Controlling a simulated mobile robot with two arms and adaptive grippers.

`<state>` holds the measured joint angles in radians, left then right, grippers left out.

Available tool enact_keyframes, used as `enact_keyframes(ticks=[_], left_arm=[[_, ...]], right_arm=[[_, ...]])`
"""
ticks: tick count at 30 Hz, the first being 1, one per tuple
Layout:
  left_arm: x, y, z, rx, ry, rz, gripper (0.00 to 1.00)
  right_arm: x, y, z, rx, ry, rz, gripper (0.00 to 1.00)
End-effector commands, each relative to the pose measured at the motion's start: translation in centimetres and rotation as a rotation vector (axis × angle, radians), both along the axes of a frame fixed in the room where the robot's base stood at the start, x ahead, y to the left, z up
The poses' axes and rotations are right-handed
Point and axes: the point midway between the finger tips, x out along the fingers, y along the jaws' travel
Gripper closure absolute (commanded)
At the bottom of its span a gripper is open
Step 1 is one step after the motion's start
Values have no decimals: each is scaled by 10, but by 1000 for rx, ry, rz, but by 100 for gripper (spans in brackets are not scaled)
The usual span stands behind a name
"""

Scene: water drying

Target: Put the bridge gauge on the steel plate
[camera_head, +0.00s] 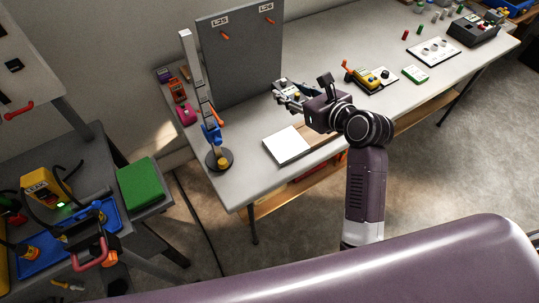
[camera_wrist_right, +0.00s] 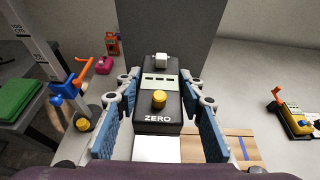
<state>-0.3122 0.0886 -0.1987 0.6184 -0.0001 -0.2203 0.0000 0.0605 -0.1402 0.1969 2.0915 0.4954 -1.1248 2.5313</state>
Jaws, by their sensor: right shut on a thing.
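The bridge gauge, a black block with a yellow knob, a small display and the word ZERO (camera_wrist_right: 157,119), sits between the blue finger pads of my right gripper (camera_wrist_right: 158,92). My right gripper is shut on it; in the head view the gripper (camera_head: 288,93) is over the table, in front of the grey upright panel, and mostly covers the gauge. A pale square plate (camera_head: 287,145), apparently the steel plate, lies near the table's front edge. It shows partly below the gauge in the right wrist view (camera_wrist_right: 156,149). My left gripper is out of view.
A height stand with a blue slider (camera_head: 211,134) stands left of the plate. The tall grey panel (camera_head: 240,60) rises behind. A wooden board (camera_wrist_right: 225,146) lies right of the plate.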

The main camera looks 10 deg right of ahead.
Motion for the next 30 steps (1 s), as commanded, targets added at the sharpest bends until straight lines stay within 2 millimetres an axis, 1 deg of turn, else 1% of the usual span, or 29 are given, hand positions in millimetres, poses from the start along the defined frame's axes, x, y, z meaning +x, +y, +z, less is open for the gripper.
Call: enact_keyframes(ticks=[1,4,6,11,12,15,18,21,23,30], left_arm=[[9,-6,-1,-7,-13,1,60],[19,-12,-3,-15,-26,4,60],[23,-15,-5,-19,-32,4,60],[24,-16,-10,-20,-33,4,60],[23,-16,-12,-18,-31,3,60],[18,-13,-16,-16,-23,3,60],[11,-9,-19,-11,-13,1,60],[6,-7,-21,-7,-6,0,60],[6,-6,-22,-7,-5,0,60],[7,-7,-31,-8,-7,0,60]], right_arm=[[-1,-2,-9,-2,5,-2,96],[-1,-2,-32,-2,8,-3,96],[-1,-2,-51,-1,9,-2,96],[-1,-2,-95,-3,9,-1,96],[-1,-2,-106,-2,8,-1,96],[0,-2,-128,-3,4,-2,96],[0,-2,-145,-2,5,-2,96],[0,-2,-153,-1,2,-2,96],[0,-2,-156,-1,2,-3,96],[0,-2,-191,-2,3,-2,96]])
